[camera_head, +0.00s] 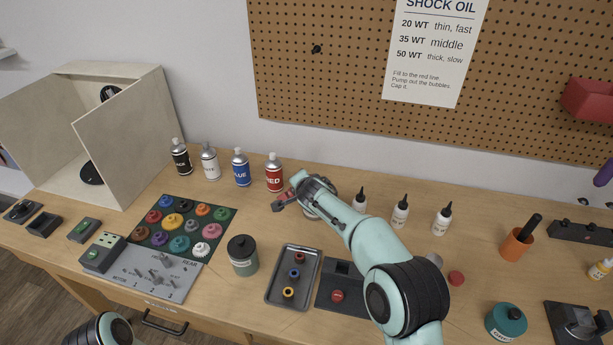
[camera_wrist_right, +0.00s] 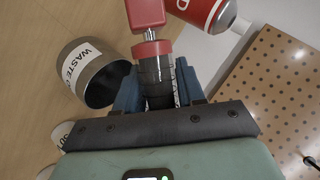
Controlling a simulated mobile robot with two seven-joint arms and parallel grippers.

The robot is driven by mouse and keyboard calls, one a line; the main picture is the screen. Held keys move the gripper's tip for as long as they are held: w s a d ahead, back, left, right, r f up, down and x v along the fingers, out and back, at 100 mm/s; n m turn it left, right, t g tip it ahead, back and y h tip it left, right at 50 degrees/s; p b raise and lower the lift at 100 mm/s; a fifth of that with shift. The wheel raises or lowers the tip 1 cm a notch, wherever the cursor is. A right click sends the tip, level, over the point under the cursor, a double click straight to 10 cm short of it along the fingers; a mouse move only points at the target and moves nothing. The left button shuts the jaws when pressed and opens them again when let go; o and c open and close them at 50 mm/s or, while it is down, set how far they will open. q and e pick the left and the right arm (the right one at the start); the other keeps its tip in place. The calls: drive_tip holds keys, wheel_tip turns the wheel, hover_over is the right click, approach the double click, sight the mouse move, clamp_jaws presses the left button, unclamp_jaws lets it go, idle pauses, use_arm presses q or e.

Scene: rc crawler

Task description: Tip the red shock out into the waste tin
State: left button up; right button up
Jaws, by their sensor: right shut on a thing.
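The red shock (camera_wrist_right: 152,48) has a red end block, a short silver rod, a red collar and a dark body. My right gripper (camera_wrist_right: 157,85) is shut on its dark body. In the head view, the red shock (camera_head: 283,199) sticks out to the left of my right gripper (camera_head: 297,190), tilted and above the bench. The waste tin (camera_wrist_right: 72,68), a grey can with a white label, is just left of the gripper in the wrist view, its dark mouth beside the fingers. In the head view the tin is mostly hidden behind my right arm. My left gripper is out of view.
Spray cans stand behind, the red can (camera_head: 274,172) closest to the shock. White bottles (camera_head: 400,212) stand right of my arm. A dark green jar (camera_head: 242,255) and a grey tray (camera_head: 279,303) with coloured rings stand in front. The pegboard (camera_head: 330,110) rises behind.

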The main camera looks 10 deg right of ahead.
drive_tip(key=m+y, duration=0.1)
drive_tip(key=y+p, duration=0.1)
drive_tip(key=a+f+m+y+p, duration=0.1)
drive_tip(key=shift+w+a+m+t+y, duration=0.1)
drive_tip(key=shift+w+m+t+y, duration=0.15)
drive_tip(key=shift+m+t+y, duration=0.05)
drive_tip(key=shift+a+m+y+p, duration=0.1)
drive_tip(key=shift+m+y+p, duration=0.2)
drive_tip(key=shift+m+p, duration=0.1)
drive_tip(key=m+y+p, duration=0.1)
drive_tip(key=y, duration=0.1)
drive_tip(key=r+m+t+y+p, duration=0.1)
drive_tip(key=m, duration=0.1)
drive_tip(key=shift+s+r+m+t+y, duration=0.2)
drive_tip(key=shift+m+t+y, duration=0.1)
drive_tip(key=shift+y, duration=0.1)
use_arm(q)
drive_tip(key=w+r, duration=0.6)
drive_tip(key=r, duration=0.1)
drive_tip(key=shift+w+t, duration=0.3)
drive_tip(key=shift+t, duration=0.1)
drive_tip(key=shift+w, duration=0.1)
use_arm(e)
drive_tip(key=shift+w+f, duration=0.1)
drive_tip(key=shift+w, duration=0.05)
drive_tip(key=shift+a, duration=0.1)
idle(1.2)
